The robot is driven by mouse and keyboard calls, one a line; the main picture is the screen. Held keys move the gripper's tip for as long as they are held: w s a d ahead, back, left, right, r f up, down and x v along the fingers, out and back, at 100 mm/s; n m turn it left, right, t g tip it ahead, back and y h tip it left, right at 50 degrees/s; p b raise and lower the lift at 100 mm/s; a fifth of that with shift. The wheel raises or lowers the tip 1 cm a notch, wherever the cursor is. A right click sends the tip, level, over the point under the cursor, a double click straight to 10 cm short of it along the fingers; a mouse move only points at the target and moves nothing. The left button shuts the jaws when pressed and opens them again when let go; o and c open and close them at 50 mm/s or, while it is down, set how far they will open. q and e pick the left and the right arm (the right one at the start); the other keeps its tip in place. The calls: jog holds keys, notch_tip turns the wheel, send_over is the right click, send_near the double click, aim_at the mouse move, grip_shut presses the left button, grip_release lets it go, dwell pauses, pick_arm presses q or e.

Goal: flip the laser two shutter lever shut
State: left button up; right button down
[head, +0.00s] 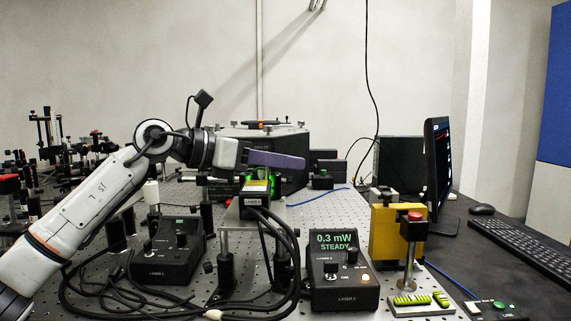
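The dark box labelled as a laser (255,202) sits on a raised plate on posts near the middle of the bench; its label is too small to read surely. A yellow label is on its top, and something green glows just behind it. I cannot make out a shutter lever. The laser two controller (343,287) stands in front, its screen reading "0.3 mW STEADY". My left gripper (276,160) is above and slightly behind the laser box in the picture, its purple-grey fingers seen side-on, pointing right. Any gap between them is hidden. My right gripper is out of view.
A second controller (168,255) stands at left amid looping black cables (120,295). A yellow block (384,238) and a red-topped post (412,235) stand at right, with a monitor (437,165) behind. Crowded optics fill the far left. Bare perforated bench (328,212) shows right of the laser.

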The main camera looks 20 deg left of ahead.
pick_arm(q)
jog(key=shift+o, duration=1)
jog(key=v, duration=1)
jog(key=shift+s+a, duration=0.1)
jog(key=shift+s, duration=0.1)
